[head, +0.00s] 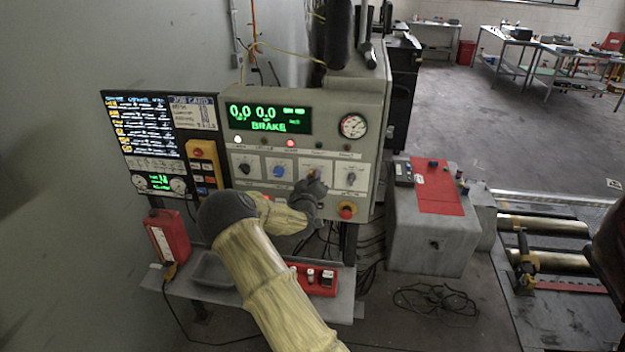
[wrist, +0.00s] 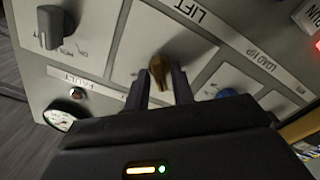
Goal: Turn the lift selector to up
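The lift selector is a brass-coloured knob (wrist: 158,70) on a white plate marked LIFT (wrist: 196,14) in the wrist view. In the head view the knob (head: 312,173) shows as a small yellowish spot on the grey control panel. My gripper (wrist: 161,84) is at the knob, with one dark finger on each side of it. Narrow gaps seem to show between fingers and knob, so it looks open around the knob. In the head view my gripper (head: 313,184) covers the lower part of the plate. The small position marks are unreadable.
A blue knob (head: 279,171) sits left of the selector and a grey knob (head: 351,178) right of it. A red emergency button (head: 346,211) is just below right. A display reading BRAKE (head: 268,119) is above. A shelf (head: 345,306) lies below my arm.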

